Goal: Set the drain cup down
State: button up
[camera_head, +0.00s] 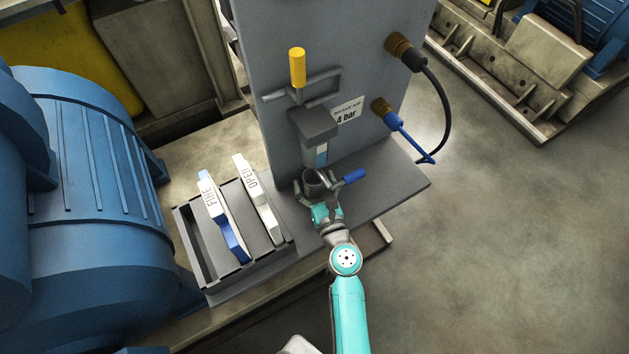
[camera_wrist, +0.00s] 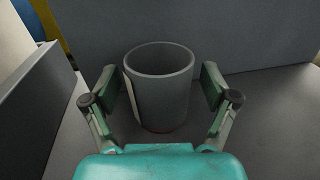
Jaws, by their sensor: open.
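The drain cup (camera_wrist: 165,92) is a dark grey, open-topped round cup with a pale strip on its left side. In the wrist view it stands upright on the grey shelf (camera_wrist: 265,125). My gripper (camera_wrist: 160,88) is open, with one finger on each side of the cup and a visible gap on both sides. In the head view the cup (camera_head: 313,184) shows below the grey filter unit (camera_head: 314,127), partly hidden by my gripper (camera_head: 322,200). Whether the cup's base touches the shelf is hard to see from the head.
A grey rack (camera_head: 196,253) left of the cup holds two labelled pieces, FINE (camera_head: 222,220) and OPEN (camera_head: 257,198). A blue-handled valve (camera_head: 348,178) sits close right of the cup. The upright panel (camera_head: 352,62) stands behind. The shelf's right part (camera_head: 392,183) is clear.

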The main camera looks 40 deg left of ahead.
jog(key=v, duration=1.2)
dwell(0.3)
